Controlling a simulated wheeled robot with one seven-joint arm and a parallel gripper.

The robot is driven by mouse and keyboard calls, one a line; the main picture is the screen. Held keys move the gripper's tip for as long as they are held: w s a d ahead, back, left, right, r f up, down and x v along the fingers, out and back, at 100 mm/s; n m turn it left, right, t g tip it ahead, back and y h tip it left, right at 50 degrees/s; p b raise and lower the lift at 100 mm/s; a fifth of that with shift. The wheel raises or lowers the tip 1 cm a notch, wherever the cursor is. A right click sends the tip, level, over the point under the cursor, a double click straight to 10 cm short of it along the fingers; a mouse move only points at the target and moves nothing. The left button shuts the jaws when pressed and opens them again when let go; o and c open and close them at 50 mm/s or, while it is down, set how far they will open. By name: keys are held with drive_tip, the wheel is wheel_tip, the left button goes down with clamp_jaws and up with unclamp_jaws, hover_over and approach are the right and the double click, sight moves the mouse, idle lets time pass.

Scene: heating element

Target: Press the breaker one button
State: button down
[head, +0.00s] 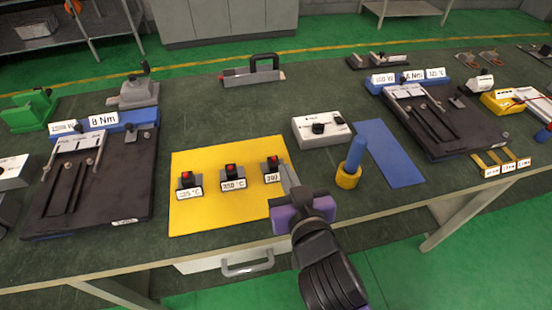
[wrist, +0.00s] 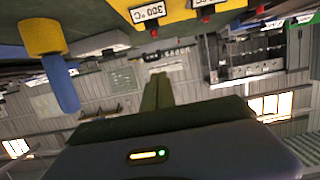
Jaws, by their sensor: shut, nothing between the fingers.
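Three small black breaker boxes with red buttons stand on a yellow mat (head: 215,212). The left box (head: 187,180) has a label that seems to end in 25 °C, the middle box (head: 232,172) reads 350 °C, and the right box (head: 272,164) reads 300. None is visibly marked "one". My gripper (head: 287,175) is shut and empty, just right of the right box in the head view; contact cannot be told. In the wrist view my shut fingers (wrist: 157,92) point past the upside-down 300 °C label (wrist: 150,12) and its red button (wrist: 153,33).
A blue cylinder in a yellow base (head: 348,177) stands right of my gripper. Dark fixture plates (head: 97,190) stand left and right (head: 440,122). The table behind the breakers is mostly clear.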

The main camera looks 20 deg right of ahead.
drive_tip(key=p, duration=0.2)
hover_over(274, 158)
drive_tip(key=s, duration=0.3)
drive_tip(key=shift+w+a+f, duration=0.1)
drive_tip(key=shift+a+f, duration=0.05)
drive_tip(key=shift+f, duration=0.4)
drive_tip(key=shift+a+f, duration=0.15)
drive_tip(key=shift+f, duration=0.35)
drive_tip(key=f, duration=0.2)
drive_tip(key=shift+w+f, duration=0.2)
drive_tip(key=shift+f, duration=1)
drive_tip(key=shift+f+b, duration=0.1)
drive_tip(key=shift+b, duration=0.2)
